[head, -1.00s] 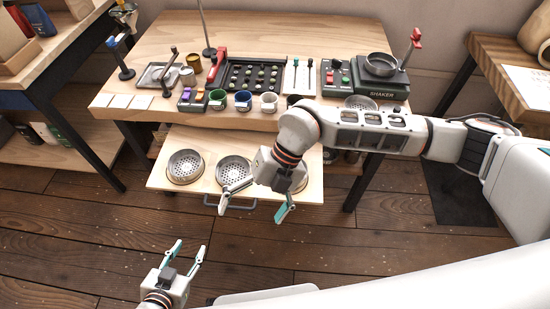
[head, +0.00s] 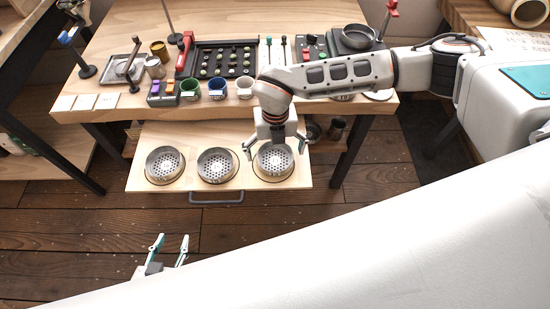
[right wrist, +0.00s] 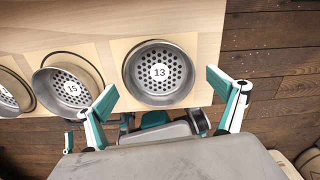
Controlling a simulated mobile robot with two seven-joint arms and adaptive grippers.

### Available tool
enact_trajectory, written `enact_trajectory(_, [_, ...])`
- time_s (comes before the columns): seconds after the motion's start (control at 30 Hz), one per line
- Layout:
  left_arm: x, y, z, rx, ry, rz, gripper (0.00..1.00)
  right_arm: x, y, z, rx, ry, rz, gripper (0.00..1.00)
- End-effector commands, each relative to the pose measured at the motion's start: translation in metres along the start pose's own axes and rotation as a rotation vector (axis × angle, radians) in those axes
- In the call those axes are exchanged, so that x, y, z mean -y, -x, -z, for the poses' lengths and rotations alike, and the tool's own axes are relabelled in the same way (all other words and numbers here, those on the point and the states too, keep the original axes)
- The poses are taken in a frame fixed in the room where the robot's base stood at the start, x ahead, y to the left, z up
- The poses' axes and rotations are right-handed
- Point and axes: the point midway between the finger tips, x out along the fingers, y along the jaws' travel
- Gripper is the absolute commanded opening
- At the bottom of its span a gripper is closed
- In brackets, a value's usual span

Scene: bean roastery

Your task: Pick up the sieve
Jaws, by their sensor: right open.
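Three round metal sieves with perforated bottoms sit in a row on the pulled-out wooden drawer board: the left sieve (head: 165,165), the middle sieve (head: 217,166) and the right sieve (head: 273,165). In the right wrist view, the sieve marked 13 (right wrist: 160,72) lies just ahead of my right gripper (right wrist: 161,93). The sieve marked 15 (right wrist: 70,84) is to its left, and a third is cut off at the edge. My right gripper (head: 275,148) is open and empty, its fingers apart above the right sieve. My left gripper (head: 170,240) is open and empty over the floor.
The workbench (head: 110,55) above the drawer carries cups, a bean tray (head: 215,60) and a shaker (head: 355,40). The drawer has a grey handle (head: 217,199) at its front. Wooden floor (head: 70,220) lies clear in front.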

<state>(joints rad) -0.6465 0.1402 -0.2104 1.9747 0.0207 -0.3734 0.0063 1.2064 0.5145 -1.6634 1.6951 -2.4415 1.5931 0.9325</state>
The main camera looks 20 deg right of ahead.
Motion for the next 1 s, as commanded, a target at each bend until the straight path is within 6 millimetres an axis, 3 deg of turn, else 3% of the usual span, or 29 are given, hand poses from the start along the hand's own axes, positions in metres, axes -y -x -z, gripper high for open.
enact_trajectory(0.13, [0.000,-0.001,-0.003,0.002,-0.002,0.001,0.40,0.000,-0.019,0.000,-0.002,-0.001,0.000,0.94])
enact_trajectory(0.37, [0.001,-0.002,-0.001,-0.001,-0.004,0.003,0.40,0.000,-0.020,0.000,0.000,0.000,0.000,0.94])
enact_trajectory(0.53, [0.002,-0.002,0.000,-0.001,-0.004,0.003,0.40,0.000,-0.020,0.000,0.000,0.000,0.000,0.52])
enact_trajectory(1.0, [0.002,-0.001,0.002,-0.004,-0.002,0.004,0.40,0.000,-0.013,-0.001,0.001,0.000,-0.001,0.52])
